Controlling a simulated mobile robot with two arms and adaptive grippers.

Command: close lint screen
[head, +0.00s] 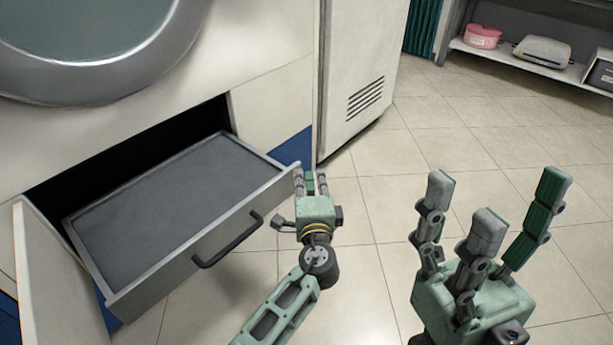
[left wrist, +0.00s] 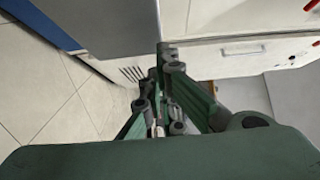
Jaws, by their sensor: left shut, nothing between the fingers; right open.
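The lint screen (head: 165,200) is a grey flat-topped drawer pulled out of a dark slot low in the white machine. Its front panel (head: 150,277) has a dark bar handle (head: 228,241). My left gripper (head: 311,178) is shut and empty at the right front corner of the drawer. It is close to the front panel's right end, but I cannot tell whether it touches. In the left wrist view my left gripper (left wrist: 163,100) shows its fingers together. My right gripper (head: 490,215) is open and empty above the floor at the right, apart from the drawer.
An open white door panel (head: 55,285) stands at the drawer's left. A round machine door (head: 95,45) is above. A white cabinet with a vent (head: 360,75) stands behind. A shelf with a pink container (head: 483,36) is far right. The tiled floor between is clear.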

